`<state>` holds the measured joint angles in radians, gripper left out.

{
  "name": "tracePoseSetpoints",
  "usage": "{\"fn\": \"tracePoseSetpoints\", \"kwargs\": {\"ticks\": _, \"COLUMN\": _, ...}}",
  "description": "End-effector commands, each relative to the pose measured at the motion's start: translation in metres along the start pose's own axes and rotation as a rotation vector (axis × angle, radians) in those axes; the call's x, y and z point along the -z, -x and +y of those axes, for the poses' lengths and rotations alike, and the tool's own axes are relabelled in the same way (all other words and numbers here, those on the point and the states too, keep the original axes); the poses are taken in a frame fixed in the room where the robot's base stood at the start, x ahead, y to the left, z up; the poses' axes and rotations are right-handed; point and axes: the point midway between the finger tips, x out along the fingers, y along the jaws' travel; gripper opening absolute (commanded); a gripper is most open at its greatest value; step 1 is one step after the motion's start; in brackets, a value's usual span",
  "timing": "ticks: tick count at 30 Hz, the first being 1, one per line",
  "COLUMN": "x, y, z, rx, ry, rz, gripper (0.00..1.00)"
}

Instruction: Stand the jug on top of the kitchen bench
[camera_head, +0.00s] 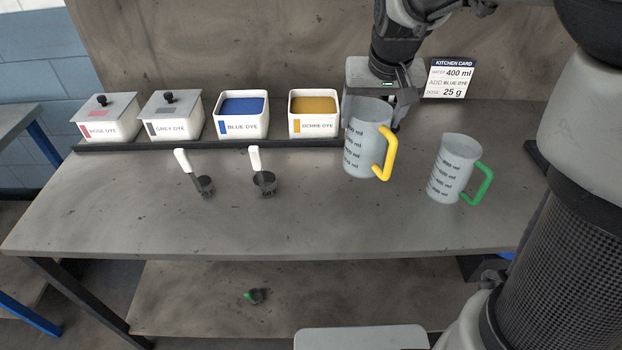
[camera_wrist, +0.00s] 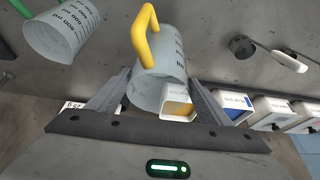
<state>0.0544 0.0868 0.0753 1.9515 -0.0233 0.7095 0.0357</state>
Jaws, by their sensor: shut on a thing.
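A translucent jug with a yellow handle (camera_head: 366,140) is upright over the right part of the kitchen bench (camera_head: 300,220). My gripper (camera_head: 390,98) is shut on this jug from behind, near its upper part. In the wrist view the jug (camera_wrist: 160,62) sits between the two fingers of my gripper (camera_wrist: 155,92), its yellow handle pointing away from the palm. I cannot tell whether its base touches the bench top. A second jug with a green handle (camera_head: 453,168) stands upright on the bench to the right, apart from the held one; the wrist view also shows it (camera_wrist: 62,30).
Rose (camera_head: 108,120) and grey (camera_head: 172,117) dye bins are lidded; blue (camera_head: 242,115) and ochre (camera_head: 314,114) bins are open. Two white-handled scoops (camera_head: 203,184) (camera_head: 264,183) lie in front. A kitchen card (camera_head: 449,78) stands behind. A small green-tipped item (camera_head: 255,296) lies below. The bench's front is clear.

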Motion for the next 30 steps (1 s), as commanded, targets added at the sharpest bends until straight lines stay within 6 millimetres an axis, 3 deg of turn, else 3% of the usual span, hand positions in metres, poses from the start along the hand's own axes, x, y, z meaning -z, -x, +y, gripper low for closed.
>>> {"fn": "tracePoseSetpoints", "kwargs": {"ticks": 19, "x": -0.033, "y": -0.081, "z": 0.000, "rx": 0.001, "ry": 0.001, "rz": -0.003, "gripper": 0.13}}
{"fn": "tracePoseSetpoints", "kwargs": {"ticks": 30, "x": -0.035, "y": -0.086, "z": 0.000, "rx": 0.001, "ry": 0.001, "rz": 0.001, "gripper": 0.13}}
